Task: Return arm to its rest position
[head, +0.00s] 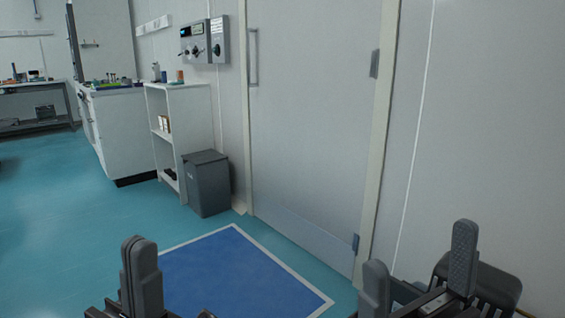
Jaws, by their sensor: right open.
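My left gripper (141,272) is at the bottom left of the head view. Its two dark grey fingers stand upright and close together, with no object visible between them. My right gripper (419,270) is at the bottom right. Its two fingers are wide apart and nothing is between them. The lower parts of both grippers are cut off by the bottom edge of the picture.
A closed white door (312,120) stands ahead, with a blue floor mat (235,270) in front. A grey bin (206,183) stands beside a white shelf unit (150,115). A white bench (118,140) is further left. Teal floor (60,220) is clear at left.

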